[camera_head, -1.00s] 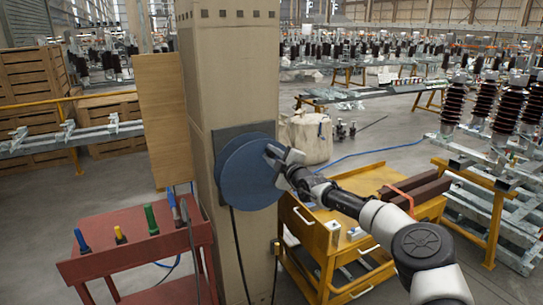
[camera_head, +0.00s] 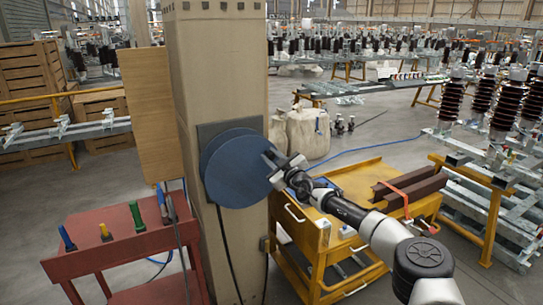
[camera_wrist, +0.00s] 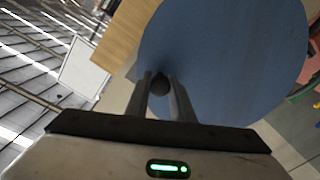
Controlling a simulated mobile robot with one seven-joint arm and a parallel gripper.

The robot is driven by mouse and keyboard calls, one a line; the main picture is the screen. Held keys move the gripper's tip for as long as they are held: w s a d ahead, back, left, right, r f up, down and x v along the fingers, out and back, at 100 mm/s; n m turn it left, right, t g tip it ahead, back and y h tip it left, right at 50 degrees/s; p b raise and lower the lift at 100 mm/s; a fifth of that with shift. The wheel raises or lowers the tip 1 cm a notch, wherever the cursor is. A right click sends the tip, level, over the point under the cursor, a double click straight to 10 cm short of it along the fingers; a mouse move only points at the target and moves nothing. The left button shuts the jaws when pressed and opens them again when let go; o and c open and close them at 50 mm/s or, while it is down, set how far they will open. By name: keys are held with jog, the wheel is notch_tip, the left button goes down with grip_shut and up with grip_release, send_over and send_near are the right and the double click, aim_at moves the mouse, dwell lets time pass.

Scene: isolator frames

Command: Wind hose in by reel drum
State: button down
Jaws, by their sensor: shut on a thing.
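The blue reel drum (camera_head: 238,172) is mounted on a dark plate (camera_head: 214,132) on the side of a tan column. It fills much of the wrist view (camera_wrist: 235,55). My gripper (camera_head: 273,166) is at the drum's right edge in the head view. In the wrist view, my gripper's fingers (camera_wrist: 160,90) are shut on a dark round knob (camera_wrist: 160,84) at the drum's face. A dark hose (camera_head: 229,250) hangs from below the drum down along the column. Its lower end is out of view.
A red cart (camera_head: 110,245) with coloured-handled tools stands left of the column. A yellow cart (camera_head: 350,180) with brown beams stands to the right, under my arm. A wooden board (camera_head: 147,115) stands beside the column. White sacks (camera_head: 302,132) sit behind.

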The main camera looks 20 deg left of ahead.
jog(key=shift+d, duration=0.1)
jog(key=c, duration=1.5)
grip_release()
jog(key=shift+c, duration=0.2)
jog(key=shift+s+d+r, duration=0.1)
jog(key=shift+r, duration=0.05)
jog(key=p+v, duration=0.1)
jog(key=v, duration=1.6)
jog(key=shift+f, duration=0.25)
jog(key=shift+s, duration=0.1)
